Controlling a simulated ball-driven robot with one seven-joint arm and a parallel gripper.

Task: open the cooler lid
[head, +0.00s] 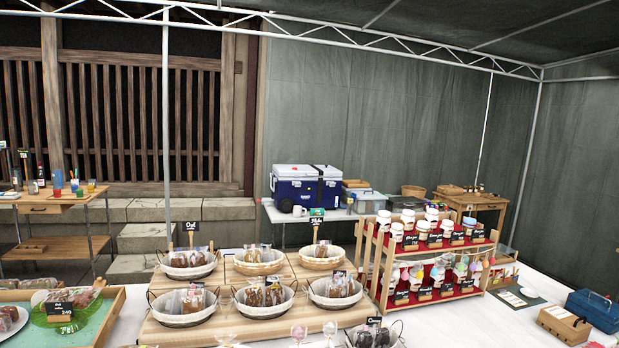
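The cooler (298,195) is a blue box with a white lid (307,172). It stands on a white table at the back, in front of the dark grey tent wall, left of the picture's middle to centre. Its lid looks shut, with dark straps or latches over it and a wheel at its lower left. Baskets and a jar rack stand on the table between my camera and the cooler. My gripper does not show in this view.
A near table (494,322) carries several wire baskets (264,299) of wrapped baked goods on wooden boards. A wooden two-tier jar rack (371,262) stands right of them. A blue toolbox (596,311) is at the far right. A drinks table (50,207) stands at left.

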